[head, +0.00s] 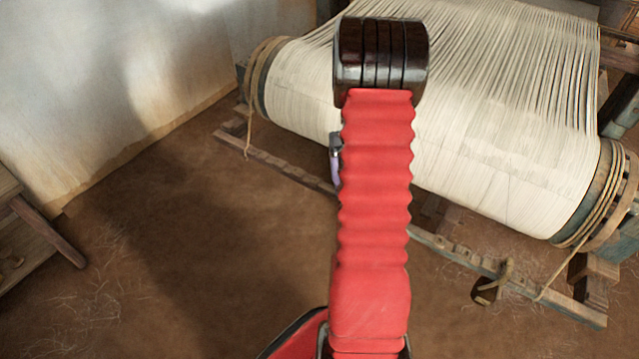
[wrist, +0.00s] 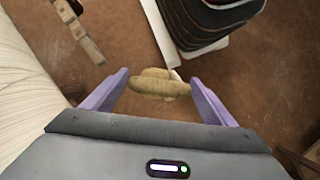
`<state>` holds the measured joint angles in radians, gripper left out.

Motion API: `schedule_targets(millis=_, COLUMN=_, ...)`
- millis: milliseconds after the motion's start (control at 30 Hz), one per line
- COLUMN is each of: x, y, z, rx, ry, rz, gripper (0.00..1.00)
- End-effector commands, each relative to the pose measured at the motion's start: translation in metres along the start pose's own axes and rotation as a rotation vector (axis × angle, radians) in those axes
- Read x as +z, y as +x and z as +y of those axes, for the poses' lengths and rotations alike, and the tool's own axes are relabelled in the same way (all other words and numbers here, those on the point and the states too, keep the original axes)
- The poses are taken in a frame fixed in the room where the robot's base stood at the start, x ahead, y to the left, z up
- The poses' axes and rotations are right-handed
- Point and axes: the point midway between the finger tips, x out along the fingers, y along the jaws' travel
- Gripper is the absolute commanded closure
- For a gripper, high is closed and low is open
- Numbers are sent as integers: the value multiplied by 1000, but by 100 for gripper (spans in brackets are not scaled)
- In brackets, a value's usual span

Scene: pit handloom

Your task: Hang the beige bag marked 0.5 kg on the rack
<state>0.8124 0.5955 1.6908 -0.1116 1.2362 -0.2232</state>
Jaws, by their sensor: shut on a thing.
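My gripper (wrist: 159,76) shows in the wrist view with its two purple fingers on either side of a beige bag (wrist: 160,88). It is shut on the bag, which hangs between the fingers above the brown floor. A small pale tag-like patch shows at the bag's edge; no weight mark can be read. In the head view my red arm hides the bag and most of the gripper; only a purple sliver (head: 336,165) of it shows. I cannot pick out the rack for certain.
A loom with a roll of cream warp threads (head: 505,140) fills the upper right of the head view. A wooden bench (head: 25,235) stands at the left. The earth floor (head: 190,250) between is clear.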

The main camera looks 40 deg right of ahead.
Motion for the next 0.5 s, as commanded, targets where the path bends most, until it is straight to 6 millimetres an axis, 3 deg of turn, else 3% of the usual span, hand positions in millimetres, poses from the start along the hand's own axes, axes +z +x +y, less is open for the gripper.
schedule_targets(millis=200, x=-20, y=-21, z=-63, rx=19, ry=-45, rz=2, gripper=79)
schedule_targets(millis=500, x=-35, y=-43, z=-150, rx=48, ry=-116, rz=1, gripper=79)
